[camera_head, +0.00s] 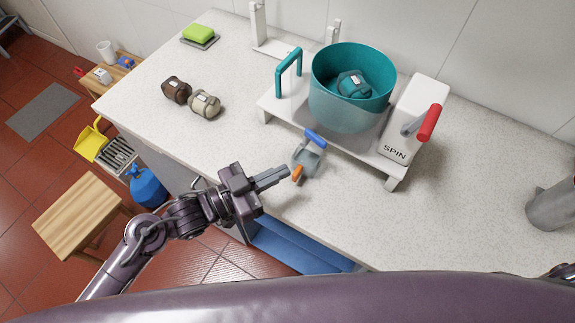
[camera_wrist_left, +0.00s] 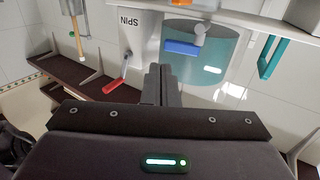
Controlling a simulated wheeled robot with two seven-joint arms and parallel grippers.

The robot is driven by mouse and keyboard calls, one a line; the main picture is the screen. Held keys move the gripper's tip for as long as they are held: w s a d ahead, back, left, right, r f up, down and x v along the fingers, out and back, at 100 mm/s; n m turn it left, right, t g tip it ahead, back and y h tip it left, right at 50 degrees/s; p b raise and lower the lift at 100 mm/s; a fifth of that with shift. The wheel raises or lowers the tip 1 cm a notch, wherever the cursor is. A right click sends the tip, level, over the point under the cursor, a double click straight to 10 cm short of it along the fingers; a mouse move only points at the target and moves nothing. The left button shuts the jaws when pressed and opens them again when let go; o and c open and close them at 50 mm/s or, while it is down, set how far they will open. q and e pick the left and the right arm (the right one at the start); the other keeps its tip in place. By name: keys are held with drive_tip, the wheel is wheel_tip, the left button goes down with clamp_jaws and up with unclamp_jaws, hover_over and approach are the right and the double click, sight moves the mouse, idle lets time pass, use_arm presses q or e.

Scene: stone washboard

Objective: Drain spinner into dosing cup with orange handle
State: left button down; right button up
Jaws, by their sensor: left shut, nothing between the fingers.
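The spinner is a teal tub (camera_head: 345,105) on a white stand, with a dark teal bundle (camera_head: 352,84) inside. A blue lever (camera_head: 315,139) shows at its lower front, also in the wrist view (camera_wrist_left: 182,48). A white SPIN box (camera_head: 412,120) with a red handle (camera_head: 429,122) stands to its right. The small translucent dosing cup (camera_head: 308,160) sits below the blue lever; its orange handle (camera_head: 297,173) points toward the front left. My left gripper (camera_head: 286,171) is shut and empty, its tips close to the orange handle; contact is unclear.
Brown (camera_head: 176,90) and beige (camera_head: 204,103) bundles lie on the speckled counter (camera_head: 250,140), left of the spinner. A green sponge (camera_head: 198,33) sits at the back left. A grey metal vessel (camera_head: 551,206) stands at the right. The counter between the spinner and vessel is clear.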

use_arm(q)
drive_tip(key=shift+s+a+r+b, duration=0.1)
drive_tip(key=shift+s+a+b, duration=0.4)
drive_tip(key=shift+s+a, duration=1.55)
use_arm(e)
drive_tip(key=shift+w+a+f, duration=0.25)
drive_tip(key=shift+f, duration=0.4)
use_arm(q)
drive_tip(key=shift+w, duration=0.3)
